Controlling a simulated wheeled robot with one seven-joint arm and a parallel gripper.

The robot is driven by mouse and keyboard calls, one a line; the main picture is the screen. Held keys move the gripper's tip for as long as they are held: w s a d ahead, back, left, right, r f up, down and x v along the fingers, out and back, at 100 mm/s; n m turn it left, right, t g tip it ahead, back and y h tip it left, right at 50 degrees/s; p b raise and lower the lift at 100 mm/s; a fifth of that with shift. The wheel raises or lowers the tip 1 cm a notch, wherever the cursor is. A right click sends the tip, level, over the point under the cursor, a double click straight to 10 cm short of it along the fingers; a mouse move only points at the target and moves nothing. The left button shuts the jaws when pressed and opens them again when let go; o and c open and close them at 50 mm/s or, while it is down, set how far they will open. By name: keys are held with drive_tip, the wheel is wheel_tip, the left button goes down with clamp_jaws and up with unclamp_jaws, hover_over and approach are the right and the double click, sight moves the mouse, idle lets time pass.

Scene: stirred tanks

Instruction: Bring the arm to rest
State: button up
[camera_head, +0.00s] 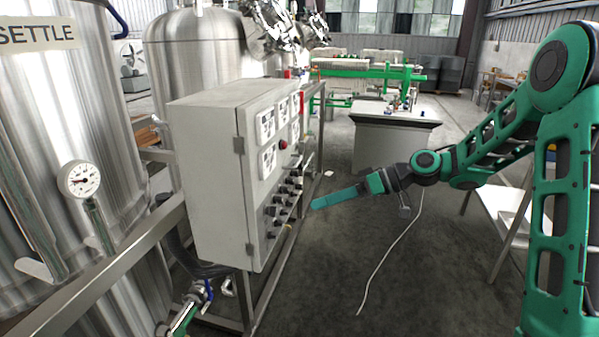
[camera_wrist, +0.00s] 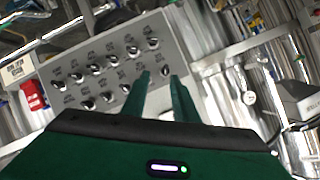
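My green arm (camera_head: 485,150) reaches in from the right of the head view, bent at the elbow, and points left. My gripper (camera_head: 318,202) hangs in the air in front of the grey control cabinet's (camera_head: 205,185) panel, with no clear contact. In the wrist view my gripper (camera_wrist: 160,77) shows two green fingers with a gap between them and nothing held. Beyond the fingertips is the panel (camera_wrist: 172,52) with several black knobs, tilted in the picture.
A steel tank marked SETTLE (camera_head: 50,130) with a gauge (camera_head: 79,180) stands at the left. Another steel tank (camera_head: 200,55) stands behind the cabinet. A grey bench (camera_head: 385,145) is farther back. A white cable (camera_head: 385,255) lies on open floor below my arm.

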drive_tip(key=s+d+f+m+h, duration=0.2)
drive_tip(key=s+d+m+h, duration=0.25)
drive_tip(key=s+d, duration=0.35)
drive_tip(key=s+d+f+m+h, duration=0.25)
drive_tip(key=s+d+h, duration=0.3)
drive_tip(key=d, duration=0.45)
drive_tip(key=s+d+r+m+g+h, duration=0.1)
drive_tip(key=s+d+m, duration=0.3)
drive_tip(key=s, duration=0.7)
drive_tip(key=s+d+m+g+h, duration=0.1)
drive_tip(key=s+d+m, duration=0.3)
drive_tip(key=s, duration=0.7)
drive_tip(key=shift+d+r+m+h, duration=0.35)
drive_tip(key=shift+d+m+h, duration=0.05)
drive_tip(key=shift+d, duration=0.8)
